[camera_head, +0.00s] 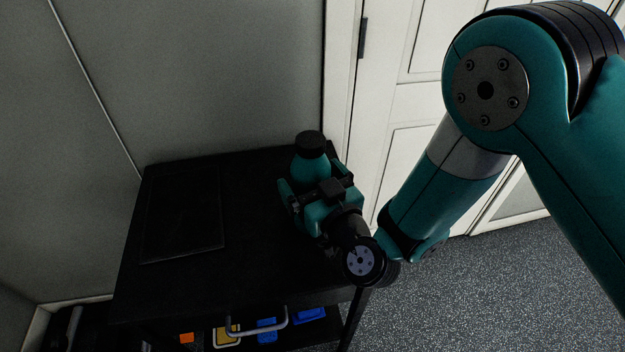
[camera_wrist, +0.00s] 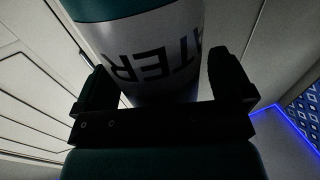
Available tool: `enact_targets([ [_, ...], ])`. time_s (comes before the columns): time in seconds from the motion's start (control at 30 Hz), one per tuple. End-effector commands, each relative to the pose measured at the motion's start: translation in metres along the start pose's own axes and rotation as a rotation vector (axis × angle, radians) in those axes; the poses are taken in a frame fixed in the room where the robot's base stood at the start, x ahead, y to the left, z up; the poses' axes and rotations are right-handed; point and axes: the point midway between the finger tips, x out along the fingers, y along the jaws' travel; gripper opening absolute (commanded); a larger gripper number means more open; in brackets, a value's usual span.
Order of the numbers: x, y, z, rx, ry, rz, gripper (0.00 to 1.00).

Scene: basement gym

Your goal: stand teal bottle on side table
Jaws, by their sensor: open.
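The teal bottle (camera_head: 311,165) with a black cap stands upright at the back right of the black side table (camera_head: 255,245). Its lower part is hidden behind my gripper (camera_head: 314,184) in the head view. My gripper is open, with one finger on each side of the bottle. In the wrist view the bottle (camera_wrist: 150,50) shows a teal band above a pale band with dark upside-down lettering, between the two fingers of my gripper (camera_wrist: 158,82). I cannot tell whether either finger touches it.
A flat dark panel (camera_head: 183,222) lies on the left of the tabletop. A wall stands behind and a white door (camera_head: 400,100) to the right.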

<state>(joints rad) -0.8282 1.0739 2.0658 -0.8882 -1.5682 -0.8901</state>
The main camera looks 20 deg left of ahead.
Motion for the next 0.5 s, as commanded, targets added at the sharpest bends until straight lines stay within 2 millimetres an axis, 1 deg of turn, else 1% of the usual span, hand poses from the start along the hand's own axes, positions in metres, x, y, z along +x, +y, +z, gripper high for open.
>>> enact_targets([
  [0.07, 0.000, 0.000, -0.004, 0.000, 0.000, 0.000, 0.98],
  [0.13, -0.003, 0.000, -0.001, 0.000, 0.000, 0.000, 0.98],
  [0.27, -0.015, 0.000, 0.003, -0.001, 0.001, 0.000, 0.98],
  [0.37, -0.031, -0.001, 0.005, -0.001, 0.001, -0.001, 0.98],
  [0.5, -0.063, -0.001, 0.004, -0.001, 0.000, -0.001, 0.98],
])
